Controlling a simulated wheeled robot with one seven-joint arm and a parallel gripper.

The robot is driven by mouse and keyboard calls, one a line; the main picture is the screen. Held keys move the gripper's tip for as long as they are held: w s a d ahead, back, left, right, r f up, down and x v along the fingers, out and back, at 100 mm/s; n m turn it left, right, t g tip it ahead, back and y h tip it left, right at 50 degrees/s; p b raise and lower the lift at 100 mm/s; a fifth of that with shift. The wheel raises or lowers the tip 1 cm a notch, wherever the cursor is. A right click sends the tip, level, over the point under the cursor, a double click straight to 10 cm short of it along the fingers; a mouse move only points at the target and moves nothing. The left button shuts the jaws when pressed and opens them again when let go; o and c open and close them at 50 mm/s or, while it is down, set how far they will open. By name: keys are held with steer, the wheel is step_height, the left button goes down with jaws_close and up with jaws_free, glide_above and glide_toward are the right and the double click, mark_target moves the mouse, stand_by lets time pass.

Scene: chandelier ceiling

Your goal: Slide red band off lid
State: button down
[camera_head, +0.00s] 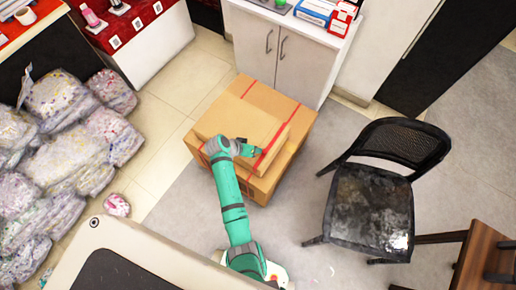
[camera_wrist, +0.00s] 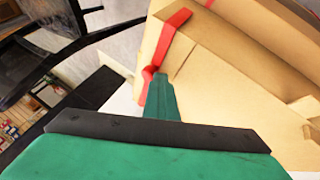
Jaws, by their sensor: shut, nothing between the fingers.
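A cardboard box (camera_head: 300,117) stands on the floor with a smaller cardboard lid (camera_head: 232,116) on top. A red band (camera_head: 273,143) crosses the lid near its right end. In the wrist view, the red band (camera_wrist: 170,40) runs along the cardboard and bends down beside my fingertips. My gripper (camera_head: 250,149) is at the lid's near side, just left of the band. Its green fingers (camera_wrist: 161,80) are shut, with their tips close to the band's bend. I cannot tell whether they touch it. The band's underside is hidden.
A white cabinet (camera_head: 274,52) stands right behind the box. A black chair (camera_head: 368,205) stands to the right, and several wrapped bundles (camera_head: 62,100) are piled at the left. Grey floor (camera_head: 290,215) is clear between the box and the chair.

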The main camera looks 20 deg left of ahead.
steer(key=shift+d, duration=0.25)
steer(key=shift+a, duration=0.1)
steer(key=a, duration=0.4)
steer(key=shift+s+a, duration=0.1)
steer(key=shift+s, duration=0.3)
steer(key=v, duration=1)
